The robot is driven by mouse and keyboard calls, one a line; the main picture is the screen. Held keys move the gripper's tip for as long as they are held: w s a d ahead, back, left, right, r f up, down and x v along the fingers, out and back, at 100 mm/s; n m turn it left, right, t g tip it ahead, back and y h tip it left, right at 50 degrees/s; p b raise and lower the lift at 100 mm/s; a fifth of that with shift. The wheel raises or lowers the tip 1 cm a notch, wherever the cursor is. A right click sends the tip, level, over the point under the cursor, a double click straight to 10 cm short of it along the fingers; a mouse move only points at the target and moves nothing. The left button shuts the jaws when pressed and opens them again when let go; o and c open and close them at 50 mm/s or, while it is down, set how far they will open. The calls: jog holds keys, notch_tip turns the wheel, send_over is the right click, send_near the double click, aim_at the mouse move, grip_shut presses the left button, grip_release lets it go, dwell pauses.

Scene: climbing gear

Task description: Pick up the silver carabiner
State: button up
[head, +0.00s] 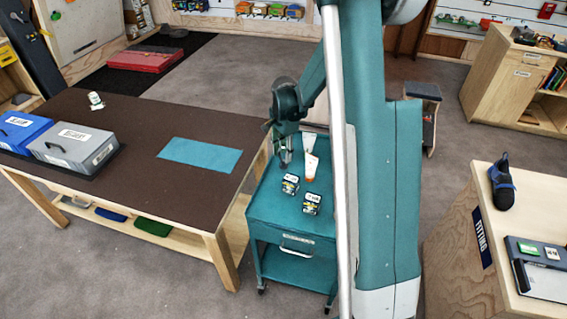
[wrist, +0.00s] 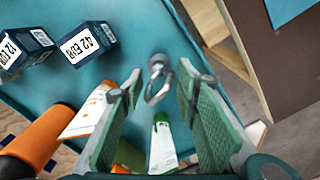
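The silver carabiner (wrist: 157,82) shows in the wrist view as a small shiny loop over the teal cart top. It lies between and just beyond the tips of my gripper (wrist: 162,88), with gaps to both green-padded fingers. My gripper is open and appears empty. In the head view my gripper (head: 284,156) points down over the left side of the teal cart (head: 284,221). I cannot make out the carabiner there. How high the fingertips are above the cart is hard to tell.
A white and green tube (wrist: 162,145) and a white and orange tube (wrist: 90,112) stand close to the fingers. Two dark boxes with price labels, one here (wrist: 88,42), are at the upper left. A brown-topped table (head: 130,130) adjoins the cart's left side.

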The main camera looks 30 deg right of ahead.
aim_at(284, 163)
jog(key=shift+f, duration=0.45)
jog(key=shift+s+f, duration=0.1)
jog(key=shift+f, duration=2.5)
jog(key=shift+c, duration=0.7)
jog(key=c, duration=0.7)
